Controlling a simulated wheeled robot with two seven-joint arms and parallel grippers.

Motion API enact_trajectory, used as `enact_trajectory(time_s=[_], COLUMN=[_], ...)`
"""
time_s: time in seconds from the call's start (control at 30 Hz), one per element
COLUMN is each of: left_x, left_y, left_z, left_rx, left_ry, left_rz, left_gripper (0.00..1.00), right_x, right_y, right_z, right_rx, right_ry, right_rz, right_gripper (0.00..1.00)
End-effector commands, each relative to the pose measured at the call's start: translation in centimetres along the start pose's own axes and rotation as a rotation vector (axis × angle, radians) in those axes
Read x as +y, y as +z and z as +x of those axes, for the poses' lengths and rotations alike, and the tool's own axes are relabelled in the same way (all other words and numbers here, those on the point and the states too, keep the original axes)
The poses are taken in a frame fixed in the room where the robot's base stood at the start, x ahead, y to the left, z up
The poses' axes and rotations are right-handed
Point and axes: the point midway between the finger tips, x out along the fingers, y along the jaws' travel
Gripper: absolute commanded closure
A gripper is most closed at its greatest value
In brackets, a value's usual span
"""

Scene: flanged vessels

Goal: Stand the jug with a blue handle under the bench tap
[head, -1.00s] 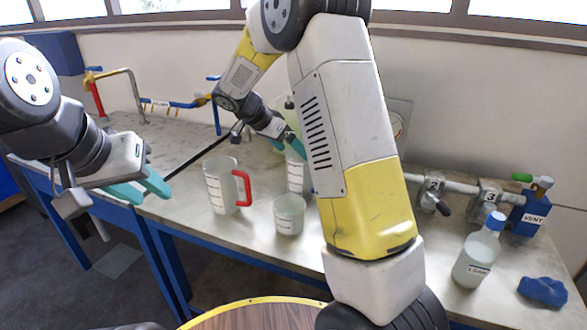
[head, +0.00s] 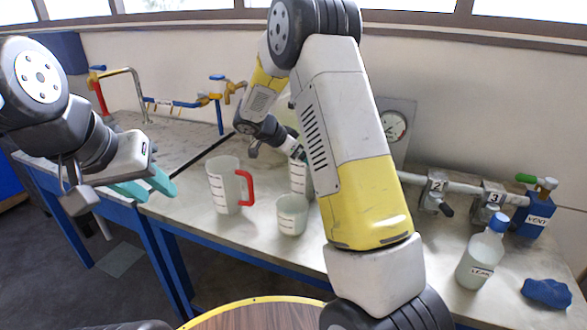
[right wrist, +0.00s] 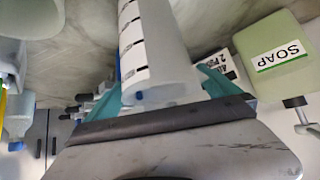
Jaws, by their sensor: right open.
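A white graduated vessel (head: 300,178) stands on the bench, partly behind my right arm. In the right wrist view a graduated vessel (right wrist: 158,50), probably the same one, reaches between the teal fingers of my right gripper (right wrist: 165,88). Small blue spots show on it, but no whole blue handle is visible. My right gripper is open around it; contact cannot be told. In the head view that gripper is mostly hidden. The gooseneck bench tap (head: 133,78) stands at the back left. My left gripper (head: 148,188) is open and empty near the bench's front edge.
A red-handled jug (head: 225,187) and a small beaker (head: 292,214) stand close in front. A soap bottle (right wrist: 277,55) is beside the right gripper. A wash bottle (head: 480,255), blue cloth (head: 547,292) and valves (head: 435,192) are at right. Bench below the tap looks clear.

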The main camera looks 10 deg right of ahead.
Motion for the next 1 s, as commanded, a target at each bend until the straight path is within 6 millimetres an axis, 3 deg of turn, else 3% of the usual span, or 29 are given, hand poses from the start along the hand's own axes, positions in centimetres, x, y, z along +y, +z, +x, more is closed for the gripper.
enact_trajectory(time_s=[0.17, 0.6, 1.0], left_x=[0.00, 0.00, 0.00], left_y=[0.00, 0.00, 0.00], left_z=[0.00, 0.00, 0.00], left_rx=[0.000, 0.000, 0.000], left_ry=[0.000, 0.000, 0.000], left_rz=[0.000, 0.000, 0.000], left_gripper=[0.64, 0.64, 0.64], right_x=[-0.04, -0.04, -0.10], right_y=[0.03, 0.00, -0.62], right_z=[-0.01, -0.05, -0.73], right_rx=[-0.001, 0.000, 0.000], right_ry=[-0.001, -0.001, -0.002], right_rz=[0.000, 0.000, 0.002], right_gripper=[0.00, 0.84, 0.84])
